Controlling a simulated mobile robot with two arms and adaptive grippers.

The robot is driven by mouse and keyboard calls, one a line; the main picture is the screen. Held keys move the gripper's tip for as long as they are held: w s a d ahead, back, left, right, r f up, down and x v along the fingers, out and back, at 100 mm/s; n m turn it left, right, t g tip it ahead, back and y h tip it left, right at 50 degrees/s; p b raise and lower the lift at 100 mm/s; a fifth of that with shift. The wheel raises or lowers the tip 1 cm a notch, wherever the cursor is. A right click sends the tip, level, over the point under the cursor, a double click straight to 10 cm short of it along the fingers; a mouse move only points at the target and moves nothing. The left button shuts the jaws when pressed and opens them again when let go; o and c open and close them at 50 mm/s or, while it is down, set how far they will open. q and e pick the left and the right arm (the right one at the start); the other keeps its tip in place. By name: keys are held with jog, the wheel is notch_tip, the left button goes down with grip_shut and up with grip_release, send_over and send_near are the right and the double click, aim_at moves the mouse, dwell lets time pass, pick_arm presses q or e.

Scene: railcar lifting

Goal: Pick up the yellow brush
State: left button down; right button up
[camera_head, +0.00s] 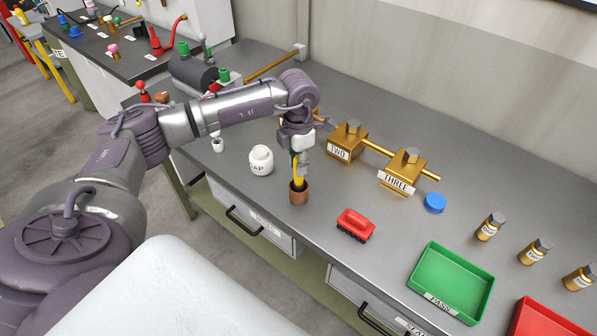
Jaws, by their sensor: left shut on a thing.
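The yellow brush (298,182) stands upright in a small brown cup (299,197) on the grey bench. Its lower part is hidden inside the cup. My left gripper (299,165) points down right above the cup and is shut on the brush's upper part. The top of the brush is mostly hidden by the gripper. My right gripper is not in the picture.
Brass blocks marked TWO (345,143) and THREE (402,172) are behind. A green tray (450,284) lies at the front right.

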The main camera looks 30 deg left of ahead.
pick_arm(q)
notch_tip(320, 180, up, 5)
jog(key=p, duration=0.3)
jog(key=shift+d, duration=0.15)
jog(key=s+d+r+p, duration=0.1)
jog(key=d+r+p, duration=0.2)
jog(key=d+r, duration=0.3)
jog(key=d, duration=0.5)
jog(key=shift+s+p, duration=0.3)
jog(key=shift+d, duration=0.1)
